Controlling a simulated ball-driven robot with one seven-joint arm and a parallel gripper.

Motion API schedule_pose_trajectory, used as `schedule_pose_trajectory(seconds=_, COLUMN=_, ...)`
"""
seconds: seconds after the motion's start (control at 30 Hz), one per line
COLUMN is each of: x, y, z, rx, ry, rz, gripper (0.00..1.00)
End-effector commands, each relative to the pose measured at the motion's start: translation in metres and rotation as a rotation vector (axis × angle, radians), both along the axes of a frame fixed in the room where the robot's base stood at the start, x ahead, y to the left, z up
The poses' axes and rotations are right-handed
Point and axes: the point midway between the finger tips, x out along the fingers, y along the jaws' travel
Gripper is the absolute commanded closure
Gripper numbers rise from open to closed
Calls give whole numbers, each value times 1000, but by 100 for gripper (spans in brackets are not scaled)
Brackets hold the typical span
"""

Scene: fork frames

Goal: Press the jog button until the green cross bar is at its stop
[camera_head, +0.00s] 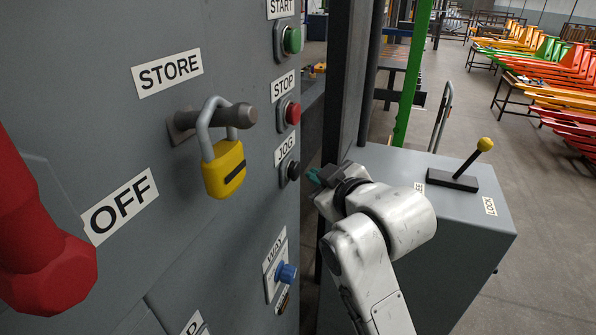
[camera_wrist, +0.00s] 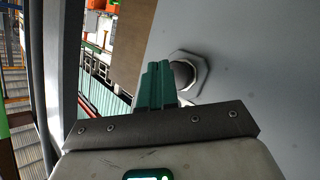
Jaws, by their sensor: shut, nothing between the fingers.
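The black jog button (camera_head: 293,170) is on the grey panel, under the label "JOG" (camera_head: 286,149). It also shows in the wrist view (camera_wrist: 183,74) as a dark round cap in a pale collar. My gripper (camera_head: 314,177) is shut and empty, with teal fingers. In the head view its tips are just right of the button, with a small gap. In the wrist view the fingers (camera_wrist: 155,84) overlap the collar's left edge, and I cannot tell if they touch. A green upright post (camera_head: 412,72) stands behind; I cannot identify a green cross bar.
The green start button (camera_head: 292,40) and red stop button (camera_head: 293,113) are above. A yellow padlock (camera_head: 224,168) hangs on the store peg, and a red handle (camera_head: 40,255) is at left. A grey cabinet (camera_head: 462,240) with a yellow-knobbed lever (camera_head: 470,162) stands right.

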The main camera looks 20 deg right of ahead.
Motion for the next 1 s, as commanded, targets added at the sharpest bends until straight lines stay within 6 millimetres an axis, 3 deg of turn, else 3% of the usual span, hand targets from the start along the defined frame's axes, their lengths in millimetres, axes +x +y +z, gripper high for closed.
schedule_pose_trajectory(seconds=1.0, x=5, y=7, z=1, rx=0, ry=1, rz=0, gripper=100)
